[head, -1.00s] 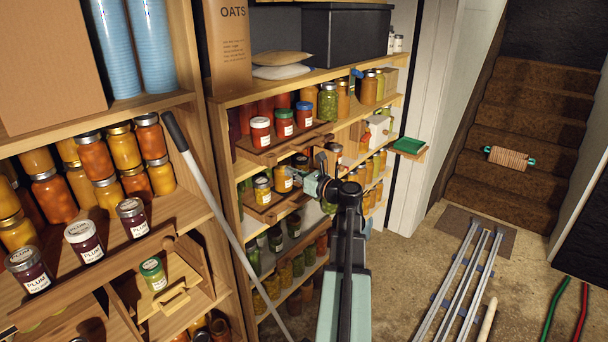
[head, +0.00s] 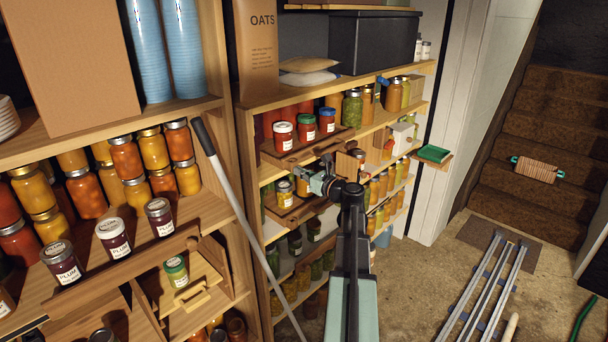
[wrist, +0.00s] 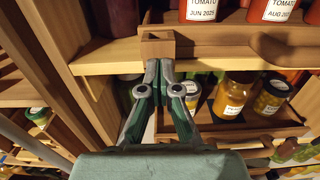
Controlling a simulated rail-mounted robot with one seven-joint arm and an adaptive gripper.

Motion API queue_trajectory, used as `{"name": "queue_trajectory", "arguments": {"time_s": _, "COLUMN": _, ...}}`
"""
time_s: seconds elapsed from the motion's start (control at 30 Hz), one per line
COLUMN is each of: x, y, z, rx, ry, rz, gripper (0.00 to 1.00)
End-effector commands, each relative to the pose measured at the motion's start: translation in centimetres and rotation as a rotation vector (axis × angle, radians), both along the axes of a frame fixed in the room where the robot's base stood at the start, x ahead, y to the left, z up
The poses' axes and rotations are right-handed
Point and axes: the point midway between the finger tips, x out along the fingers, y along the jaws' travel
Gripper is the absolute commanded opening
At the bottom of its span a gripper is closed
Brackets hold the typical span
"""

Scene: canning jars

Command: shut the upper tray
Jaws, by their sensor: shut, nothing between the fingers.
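The upper tray (head: 330,138) is a shallow wooden tray on the right-hand shelving. My gripper (head: 304,173) is shut and empty, just below the upper tray's level in the head view. In the wrist view its fingertips (wrist: 160,66) are together at the underside of a small wooden block (wrist: 157,46) at the shelf edge. I cannot tell whether they touch it, or whether the block belongs to the tray.
A lower tray (wrist: 245,133) with yellow jars lies below and right of my fingers. A pale pole (head: 240,220) leans between the two shelving units. A small green tray (head: 434,153) sits at the far right end. Open floor (head: 425,265) lies to the right.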

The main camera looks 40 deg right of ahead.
Motion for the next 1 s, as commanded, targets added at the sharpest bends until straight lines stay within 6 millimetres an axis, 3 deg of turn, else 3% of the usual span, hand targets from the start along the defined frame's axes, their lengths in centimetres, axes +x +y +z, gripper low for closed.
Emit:
{"name": "queue_trajectory", "arguments": {"time_s": 0.03, "x": 0.9, "y": -0.1, "z": 0.1, "rx": 0.001, "ry": -0.002, "rz": 0.002, "gripper": 0.00}}
{"name": "queue_trajectory", "arguments": {"time_s": 0.47, "x": -0.7, "y": 0.3, "z": 0.2, "rx": 0.001, "ry": -0.002, "rz": 0.003, "gripper": 0.00}}
{"name": "queue_trajectory", "arguments": {"time_s": 1.0, "x": -10.5, "y": 0.6, "z": -0.2, "rx": -0.001, "ry": -0.003, "rz": 0.009, "gripper": 0.00}}
